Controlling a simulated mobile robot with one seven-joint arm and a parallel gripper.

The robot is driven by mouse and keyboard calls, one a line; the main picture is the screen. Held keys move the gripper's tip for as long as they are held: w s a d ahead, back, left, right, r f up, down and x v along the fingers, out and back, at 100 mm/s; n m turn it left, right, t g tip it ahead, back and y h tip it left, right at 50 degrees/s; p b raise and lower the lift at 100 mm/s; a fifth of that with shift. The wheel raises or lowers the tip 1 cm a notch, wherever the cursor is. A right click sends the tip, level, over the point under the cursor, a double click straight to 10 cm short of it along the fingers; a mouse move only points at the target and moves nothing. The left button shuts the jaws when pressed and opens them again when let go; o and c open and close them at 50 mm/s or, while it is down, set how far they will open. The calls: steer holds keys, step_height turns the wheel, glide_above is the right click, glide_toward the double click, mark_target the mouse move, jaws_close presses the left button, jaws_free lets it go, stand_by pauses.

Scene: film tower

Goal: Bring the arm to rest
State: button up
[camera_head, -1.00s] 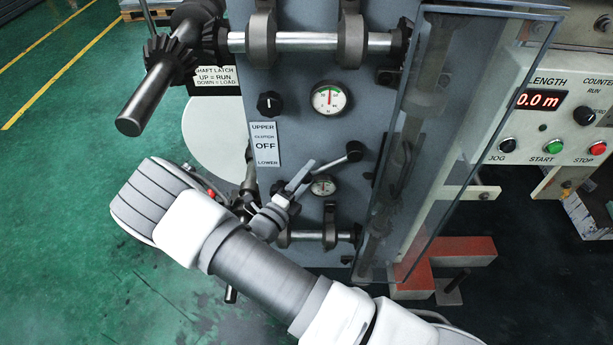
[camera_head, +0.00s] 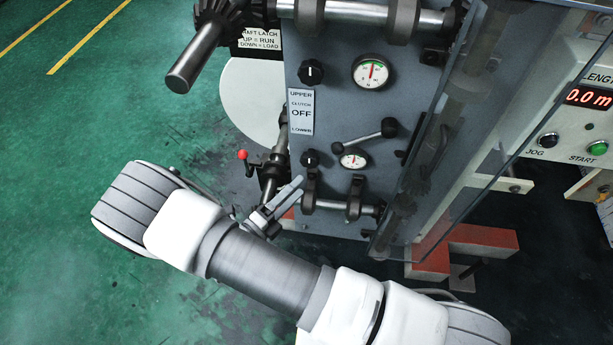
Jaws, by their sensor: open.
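My arm reaches across the lower part of the head view, with its white and grey links in front of the machine. My gripper (camera_head: 293,188) is partly hidden behind the forearm. Its grey fingers point up and right, near the lower shaft of the grey machine panel (camera_head: 330,115). The fingers look empty. I cannot tell whether they touch the panel's parts. The clutch lever (camera_head: 390,127) with a black knob stands to the upper right of the fingers, apart from them.
A red-knobbed lever (camera_head: 243,155) is left of the gripper. A clear guard (camera_head: 440,130) stands right of the panel, with a control box (camera_head: 580,110) beyond. Red feet (camera_head: 480,238) are on the floor. Green floor (camera_head: 70,130) is open at left.

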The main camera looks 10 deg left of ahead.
steer(key=shift+s+a, duration=0.2)
steer(key=shift+s, duration=0.1)
stand_by(0.4)
steer(key=s+d+r+m+g+y, duration=0.3)
steer(key=d+r+m+g, duration=1.5)
steer(key=m, duration=1)
steer(key=s+d+r+m+t+y, duration=0.3)
steer(key=s+r+m+t+y, duration=0.1)
steer(key=r+m, duration=0.4)
steer(key=s+d+r+m+t+y, duration=0.2)
steer(key=s+r+m+t+y, duration=0.3)
steer(key=m, duration=0.5)
step_height(320, 180, up, 13)
steer(key=w+g+h+p, duration=0.1)
steer(key=p, duration=1.1)
steer(key=shift+w, duration=0.2)
